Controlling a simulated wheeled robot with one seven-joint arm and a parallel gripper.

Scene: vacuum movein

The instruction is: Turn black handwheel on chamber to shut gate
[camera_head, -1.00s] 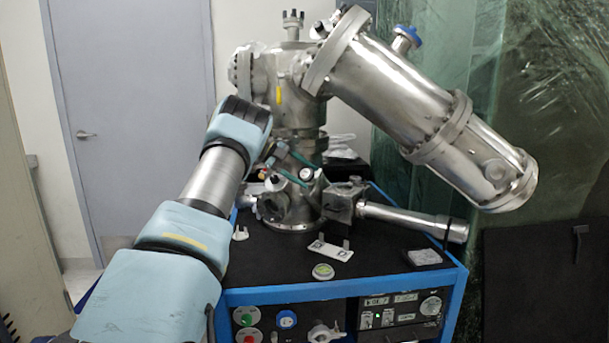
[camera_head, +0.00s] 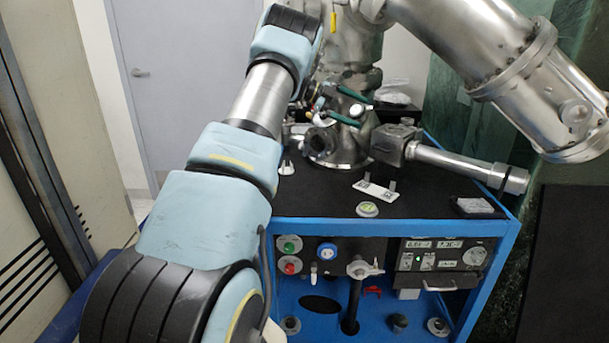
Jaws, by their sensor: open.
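The steel vacuum chamber (camera_head: 347,75) stands on the black top of a blue-framed cart, its upper part cut off by the top edge of the picture. My arm reaches up from the lower left, and its black and light-blue wrist end covers the chamber's left side. My gripper does not show; it is hidden behind the wrist or out of the picture. I cannot make out the black handwheel in this view. Green-handled fittings (camera_head: 350,117) and a small round gauge show on the chamber's lower front.
A large steel cylinder (camera_head: 500,60) slants down to the right from the chamber. A thinner horizontal tube (camera_head: 465,165) sticks out right above the cart (camera_head: 400,228). A white plate (camera_head: 374,190) and a round green-marked disc (camera_head: 367,209) lie on its top.

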